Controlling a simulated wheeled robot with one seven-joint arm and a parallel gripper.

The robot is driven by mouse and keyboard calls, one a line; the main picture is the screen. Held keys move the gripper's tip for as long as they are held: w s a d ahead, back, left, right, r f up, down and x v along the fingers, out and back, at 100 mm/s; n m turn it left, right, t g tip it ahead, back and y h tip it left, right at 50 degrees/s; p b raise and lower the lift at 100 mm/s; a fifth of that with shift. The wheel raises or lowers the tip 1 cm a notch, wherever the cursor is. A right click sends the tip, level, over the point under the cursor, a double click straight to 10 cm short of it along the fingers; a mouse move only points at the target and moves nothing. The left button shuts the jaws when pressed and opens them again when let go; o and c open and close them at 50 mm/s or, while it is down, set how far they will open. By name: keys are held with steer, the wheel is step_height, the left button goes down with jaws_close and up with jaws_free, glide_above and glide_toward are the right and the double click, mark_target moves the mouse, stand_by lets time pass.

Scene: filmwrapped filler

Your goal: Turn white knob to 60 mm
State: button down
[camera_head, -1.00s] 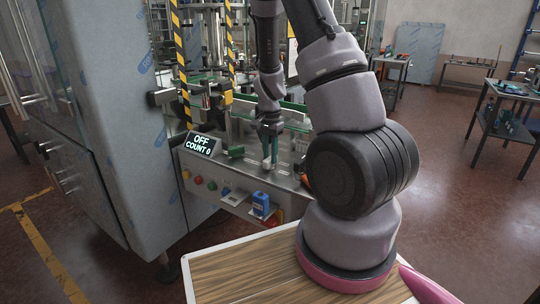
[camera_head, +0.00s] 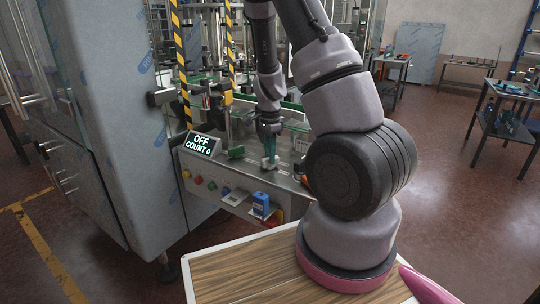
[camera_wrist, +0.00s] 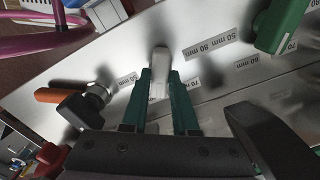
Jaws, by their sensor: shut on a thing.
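The white knob (camera_wrist: 160,66) stands on the metal panel (camera_wrist: 130,45) in the wrist view, between the two green fingers of my gripper (camera_wrist: 160,76). The fingers are shut on it and hide part of its sides. In the head view my gripper (camera_head: 269,150) points down at the panel, and the knob (camera_head: 268,164) shows small below the fingertips. Printed labels lie around the knob: "50 mm 80 mm" (camera_wrist: 211,44) at upper right and "60 mm" (camera_wrist: 246,63) further right. Which label the knob points at I cannot tell.
A green block (camera_wrist: 281,24) stands at upper right in the wrist view, and an orange-handled fitting (camera_wrist: 60,95) at the left. In the head view a display (camera_head: 201,144) reads "OFF COUNT 0". A blue box (camera_head: 261,205) sits at the panel's front.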

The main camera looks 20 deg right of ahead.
steer(key=c, duration=0.7)
jaws_free()
step_height(320, 180, up, 11)
steer(key=shift+f, duration=0.1)
